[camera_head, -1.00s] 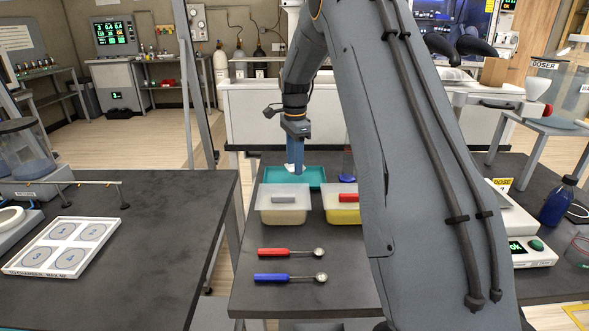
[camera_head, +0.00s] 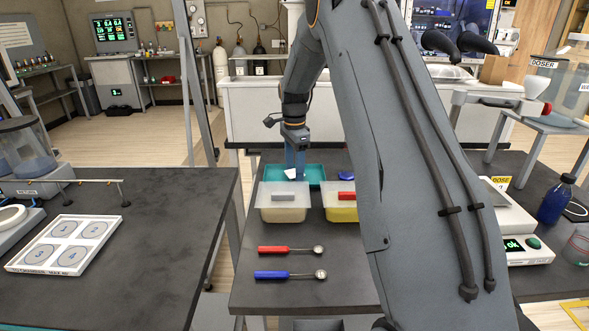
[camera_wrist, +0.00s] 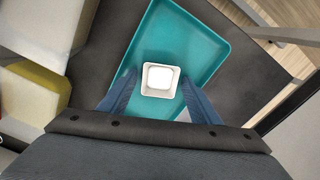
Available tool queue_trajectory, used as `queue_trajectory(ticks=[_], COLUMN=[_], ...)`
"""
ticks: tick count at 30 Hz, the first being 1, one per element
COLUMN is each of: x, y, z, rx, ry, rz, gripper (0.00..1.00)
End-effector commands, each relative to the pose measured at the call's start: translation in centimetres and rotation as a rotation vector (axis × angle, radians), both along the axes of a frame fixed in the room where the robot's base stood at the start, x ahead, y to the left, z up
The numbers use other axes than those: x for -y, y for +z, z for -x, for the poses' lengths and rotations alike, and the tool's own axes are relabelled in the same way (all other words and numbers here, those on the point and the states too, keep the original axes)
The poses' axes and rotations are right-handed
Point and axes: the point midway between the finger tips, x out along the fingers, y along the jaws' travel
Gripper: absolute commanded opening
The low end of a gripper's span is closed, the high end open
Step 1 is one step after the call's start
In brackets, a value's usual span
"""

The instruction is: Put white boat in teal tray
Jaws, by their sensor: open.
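The white boat (camera_wrist: 160,79) is a small, square, open-topped dish with white contents. In the wrist view it sits over the teal tray (camera_wrist: 208,38), toward the tray's near part. My gripper (camera_wrist: 159,80) is open, with a blue finger on each side of the boat and a narrow gap showing at each side. In the head view the boat (camera_head: 290,173) shows low at the fingers of my gripper (camera_head: 294,172), within the outline of the teal tray (camera_head: 314,172). It appears to be on the tray floor, but exact contact is hard to tell.
A translucent bin with a grey handle (camera_head: 283,209) and a yellow-filled bin (camera_head: 341,212) stand just in front of the tray. A red spoon (camera_head: 285,250) and a blue spoon (camera_head: 285,275) lie nearer. A blue round item (camera_head: 346,174) is right of the tray.

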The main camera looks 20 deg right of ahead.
Motion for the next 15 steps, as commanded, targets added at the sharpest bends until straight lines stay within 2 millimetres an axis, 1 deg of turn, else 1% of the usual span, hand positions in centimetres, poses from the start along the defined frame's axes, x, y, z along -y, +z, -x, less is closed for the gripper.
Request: queue_trajectory(ticks=[5,8,15], x=[0.0,0.0,0.0], y=[1.4,3.1,8.0], z=[-0.1,-0.2,-0.2], rx=[0.003,0.005,0.005], ry=[0.000,0.000,0.000], rz=[0.001,0.001,0.001], gripper=[0.57,0.57,0.57])
